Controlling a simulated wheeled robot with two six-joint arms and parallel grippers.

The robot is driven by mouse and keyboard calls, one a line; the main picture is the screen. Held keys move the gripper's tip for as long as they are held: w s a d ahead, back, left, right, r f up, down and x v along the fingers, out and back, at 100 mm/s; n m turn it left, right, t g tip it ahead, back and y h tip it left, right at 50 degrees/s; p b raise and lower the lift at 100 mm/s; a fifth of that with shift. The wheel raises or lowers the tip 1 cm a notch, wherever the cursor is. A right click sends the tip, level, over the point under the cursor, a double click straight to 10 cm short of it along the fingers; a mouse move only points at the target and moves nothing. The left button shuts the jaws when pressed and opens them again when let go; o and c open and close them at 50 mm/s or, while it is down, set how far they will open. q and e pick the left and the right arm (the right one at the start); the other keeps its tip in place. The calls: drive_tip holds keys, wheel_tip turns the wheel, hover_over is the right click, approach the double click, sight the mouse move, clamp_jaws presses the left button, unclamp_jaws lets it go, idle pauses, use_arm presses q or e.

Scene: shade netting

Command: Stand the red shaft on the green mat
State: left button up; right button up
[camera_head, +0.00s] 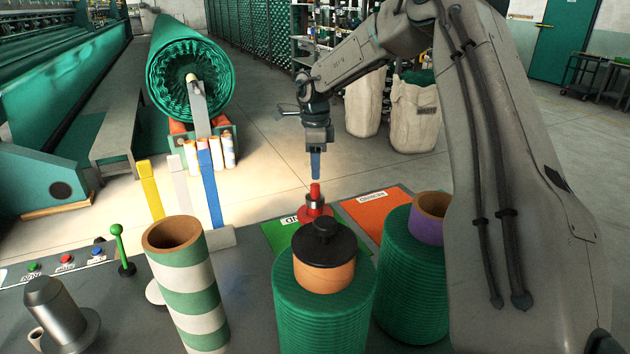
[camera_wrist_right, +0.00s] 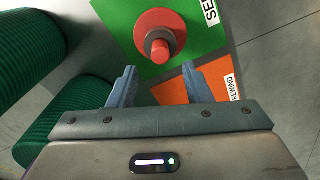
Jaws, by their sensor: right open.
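The red shaft (camera_head: 315,205) stands upright on the green mat (camera_head: 280,237), its red flange resting on the mat and a grey collar around its middle. The right wrist view shows the shaft (camera_wrist_right: 160,45) from above on the green mat (camera_wrist_right: 205,40). My right gripper (camera_head: 315,178) is just above the shaft's top in the head view, jaws pointing down. In the right wrist view its two blue fingers (camera_wrist_right: 159,75) are apart with nothing between them, and the shaft lies beyond them. My left gripper is not in view.
An orange mat (camera_head: 385,212) lies right of the green one. Green thread cones (camera_head: 325,308) (camera_head: 410,280) stand in front and to the right. A striped tube (camera_head: 190,290), coloured upright strips (camera_head: 210,190) and a green lever (camera_head: 120,250) stand to the left.

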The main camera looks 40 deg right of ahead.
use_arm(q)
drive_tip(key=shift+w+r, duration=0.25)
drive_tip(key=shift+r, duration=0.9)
use_arm(e)
wheel_tip(320, 180, up, 6)
drive_tip(key=shift+r, duration=0.25)
